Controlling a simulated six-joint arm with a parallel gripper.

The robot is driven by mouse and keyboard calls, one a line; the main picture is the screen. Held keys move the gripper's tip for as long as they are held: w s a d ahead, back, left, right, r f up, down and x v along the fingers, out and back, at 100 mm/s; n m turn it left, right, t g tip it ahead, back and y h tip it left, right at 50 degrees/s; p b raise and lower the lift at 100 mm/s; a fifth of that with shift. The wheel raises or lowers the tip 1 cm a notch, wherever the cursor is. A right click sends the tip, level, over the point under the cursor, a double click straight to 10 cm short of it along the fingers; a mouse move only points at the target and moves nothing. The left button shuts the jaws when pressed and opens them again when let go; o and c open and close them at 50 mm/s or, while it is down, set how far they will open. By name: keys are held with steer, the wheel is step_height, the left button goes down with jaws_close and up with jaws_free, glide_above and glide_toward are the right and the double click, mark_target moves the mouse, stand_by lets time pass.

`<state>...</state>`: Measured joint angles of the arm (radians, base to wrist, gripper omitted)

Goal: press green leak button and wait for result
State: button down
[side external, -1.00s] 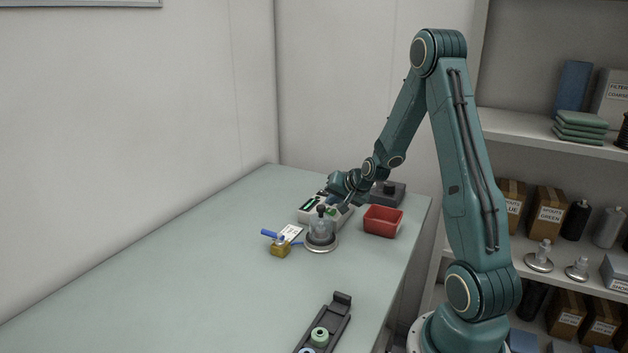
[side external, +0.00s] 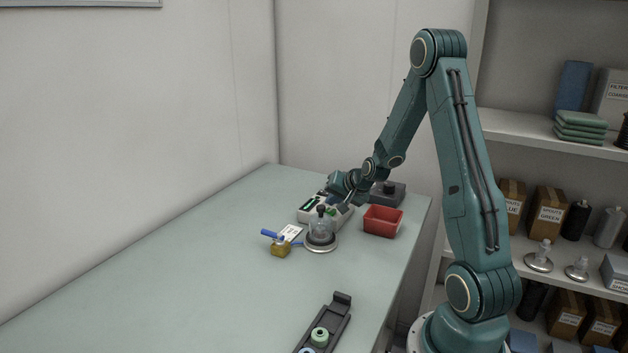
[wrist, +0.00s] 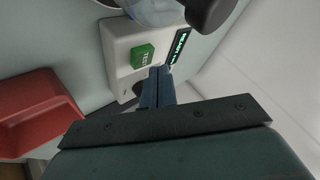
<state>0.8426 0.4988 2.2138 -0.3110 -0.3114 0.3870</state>
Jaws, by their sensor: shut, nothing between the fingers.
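The white leak tester (side external: 309,214) stands near the back of the bench. In the wrist view it carries a green button (wrist: 142,55) marked TEST and a dark display (wrist: 180,45) with lit green characters too small to read surely. My gripper (wrist: 159,71) is shut and empty, its blue fingertips over the tester beside the button's edge. I cannot tell whether they touch anything. In the side view my gripper (side external: 345,203) is over the tester's right part. A clear bell jar (side external: 321,225) with a dark knob stands on a round base in front of the tester.
A red bin (side external: 383,221) stands right of the jar, with a dark box (side external: 388,194) behind it. A brass block with blue handles (side external: 281,248) and a white card (side external: 291,233) lie left. A dark rail (side external: 337,315) holds rings in front. The bench's left is clear.

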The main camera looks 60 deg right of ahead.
mark_target(332, 212)
steer(key=shift+f, duration=0.9)
stand_by(1.7)
steer(key=shift+r, duration=0.85)
steer(key=shift+r, duration=0.15)
steer(key=shift+r, duration=2.4)
steer(key=shift+a, duration=0.1)
